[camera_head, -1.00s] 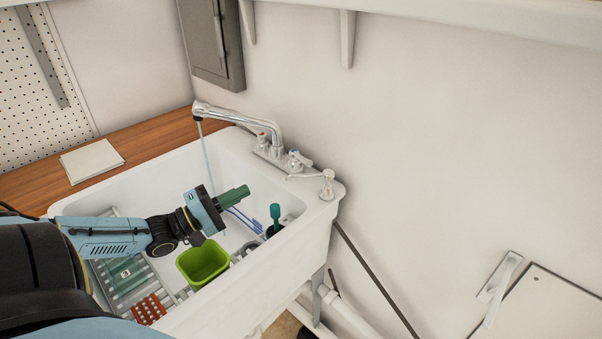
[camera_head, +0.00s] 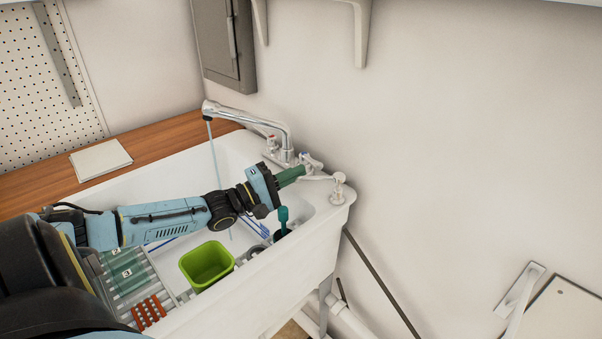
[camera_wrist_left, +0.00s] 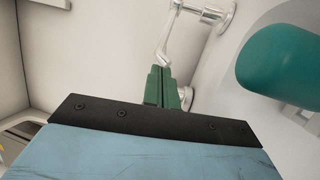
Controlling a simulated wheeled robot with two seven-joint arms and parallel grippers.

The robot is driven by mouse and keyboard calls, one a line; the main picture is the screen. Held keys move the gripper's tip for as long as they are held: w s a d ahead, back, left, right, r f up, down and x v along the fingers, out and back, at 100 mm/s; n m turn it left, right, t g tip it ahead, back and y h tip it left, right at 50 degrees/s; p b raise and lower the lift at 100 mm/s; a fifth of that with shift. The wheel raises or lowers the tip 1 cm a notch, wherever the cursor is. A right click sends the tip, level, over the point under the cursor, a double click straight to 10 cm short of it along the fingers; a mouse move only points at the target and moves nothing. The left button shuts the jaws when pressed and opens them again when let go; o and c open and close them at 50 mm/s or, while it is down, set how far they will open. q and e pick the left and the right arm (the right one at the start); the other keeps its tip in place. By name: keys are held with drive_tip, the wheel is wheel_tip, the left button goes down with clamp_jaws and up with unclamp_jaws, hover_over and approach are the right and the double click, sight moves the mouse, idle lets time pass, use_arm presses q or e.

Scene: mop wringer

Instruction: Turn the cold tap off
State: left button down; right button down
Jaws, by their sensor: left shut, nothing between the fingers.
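The chrome faucet (camera_head: 255,117) stands on the sink's back rim, and a thin stream of water falls from its spout. The left handle (camera_head: 272,141) has a red mark. The right handle (camera_head: 311,162), taken as the cold tap, is partly hidden by my left gripper. My left gripper (camera_head: 300,172) has green fingers, shut and empty, with their tips close to that handle. In the left wrist view the shut fingers (camera_wrist_left: 160,85) point at a chrome lever (camera_wrist_left: 166,45); I cannot tell whether they touch. My right gripper is not in view.
A chrome-and-white fixture (camera_head: 338,188) stands on the rim's right corner. Inside the white sink (camera_head: 300,270) are a green bucket (camera_head: 207,264), a teal-handled tool (camera_head: 283,215) and a rack with a red piece (camera_head: 149,312). A teal shape (camera_wrist_left: 285,65) looms close in the wrist view.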

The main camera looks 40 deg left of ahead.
sight(311, 161)
use_arm(q)
drive_tip(key=shift+x, duration=1)
drive_tip(key=shift+w+d+r+p, duration=0.15)
drive_tip(key=shift+w+d+p, duration=0.2)
drive_tip(key=shift+d+p, duration=0.05)
drive_tip(key=shift+w+d, duration=0.2)
drive_tip(key=shift+d, duration=0.05)
